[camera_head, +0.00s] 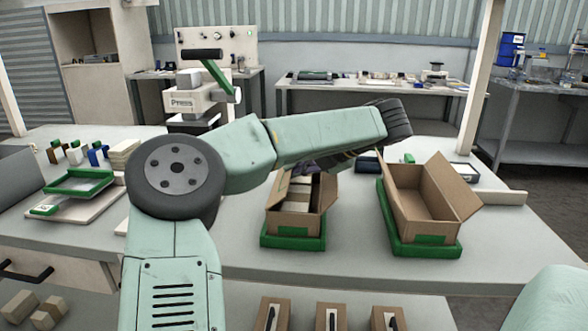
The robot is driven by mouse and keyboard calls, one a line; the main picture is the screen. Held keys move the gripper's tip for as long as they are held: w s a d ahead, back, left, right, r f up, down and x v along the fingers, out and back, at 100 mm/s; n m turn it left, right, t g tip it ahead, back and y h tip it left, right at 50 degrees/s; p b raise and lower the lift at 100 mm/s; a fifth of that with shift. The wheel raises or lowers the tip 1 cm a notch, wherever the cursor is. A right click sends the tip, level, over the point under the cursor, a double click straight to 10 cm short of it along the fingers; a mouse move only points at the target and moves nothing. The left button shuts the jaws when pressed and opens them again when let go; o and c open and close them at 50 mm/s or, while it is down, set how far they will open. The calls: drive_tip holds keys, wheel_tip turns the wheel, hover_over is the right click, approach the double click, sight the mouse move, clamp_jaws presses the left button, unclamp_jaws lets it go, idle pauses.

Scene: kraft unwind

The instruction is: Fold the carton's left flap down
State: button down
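Two open brown cartons stand on the bench. The nearer-left carton (293,223) sits in a green tray (290,242) and holds several pale blocks (297,196). A flap (328,188) stands up at its right side; its left side and back are partly hidden by my arm. The right carton (421,229) sits in another green tray (408,249) and looks empty, with its right flap (458,202) spread outward and its left side raised. My gripper (308,166) shows only as dark parts beneath my forearm, over the back of the left carton. Its fingers are hidden, and contact is unclear.
A press (196,98) stands behind my arm. At left are a green frame (80,183) and several small coloured blocks (97,154). Small cartons (330,318) stand at the front.

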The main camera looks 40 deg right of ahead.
idle(0.4)
drive_tip(key=c, duration=1.8)
unclamp_jaws()
drive_tip(key=shift+c, duration=0.2)
wheel_tip(320, 180, up, 10)
